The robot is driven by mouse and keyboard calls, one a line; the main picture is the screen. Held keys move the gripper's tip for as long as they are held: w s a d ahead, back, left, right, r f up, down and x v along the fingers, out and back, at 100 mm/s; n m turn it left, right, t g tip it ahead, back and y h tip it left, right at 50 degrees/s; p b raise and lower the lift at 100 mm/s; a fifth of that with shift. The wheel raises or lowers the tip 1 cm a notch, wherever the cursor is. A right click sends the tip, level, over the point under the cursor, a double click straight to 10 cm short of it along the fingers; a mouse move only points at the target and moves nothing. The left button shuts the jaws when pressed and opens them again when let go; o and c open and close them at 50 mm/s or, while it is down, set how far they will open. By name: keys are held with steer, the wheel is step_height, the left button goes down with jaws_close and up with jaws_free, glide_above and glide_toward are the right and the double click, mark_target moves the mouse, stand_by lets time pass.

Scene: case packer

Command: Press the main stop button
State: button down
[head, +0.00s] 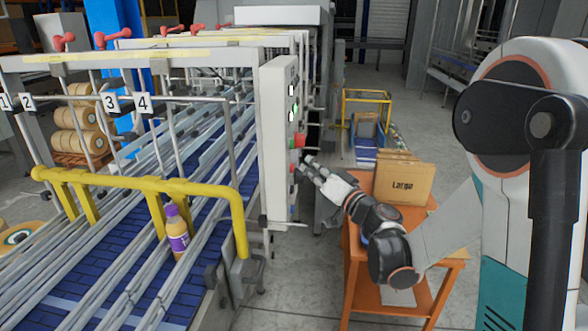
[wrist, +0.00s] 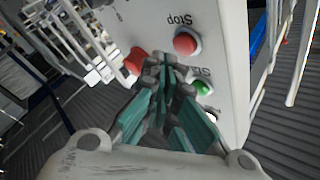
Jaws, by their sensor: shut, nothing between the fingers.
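The white control panel (head: 278,150) stands upright at the end of the conveyor. A red knob (head: 299,141) sticks out from its edge in the head view. In the wrist view a round red button (wrist: 186,43) sits beside an upside-down "Stop" label, and a second red part (wrist: 135,61) shows at the panel's left edge. I cannot tell which one is the main stop button. My gripper (head: 306,161) is shut and empty, close to the panel just below the red knob.
A green button (wrist: 203,87) is on the panel near the fingers. A yellow rail (head: 140,182) and a bottle (head: 177,232) are at the conveyor, left. An orange table (head: 355,262) with a box marked "Large" (head: 403,184) stands under my arm.

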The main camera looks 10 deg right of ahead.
steer(key=shift+a, duration=0.15)
steer(key=shift+w+a, duration=0.15)
steer(key=shift+a, duration=0.15)
steer(key=shift+w+a+b, duration=0.1)
steer(key=shift+a+b, duration=0.25)
steer(key=shift+a, duration=0.1)
stand_by(1.1)
steer(key=shift+d, duration=0.1)
stand_by(0.3)
steer(key=shift+s+d, duration=0.25)
steer(key=shift+d, duration=0.5)
steer(key=d, duration=0.1)
steer(key=s+d+b, duration=0.1)
steer(key=d, duration=0.2)
steer(key=shift+s+d, duration=0.3)
steer(key=shift+d, duration=0.1)
stand_by(0.4)
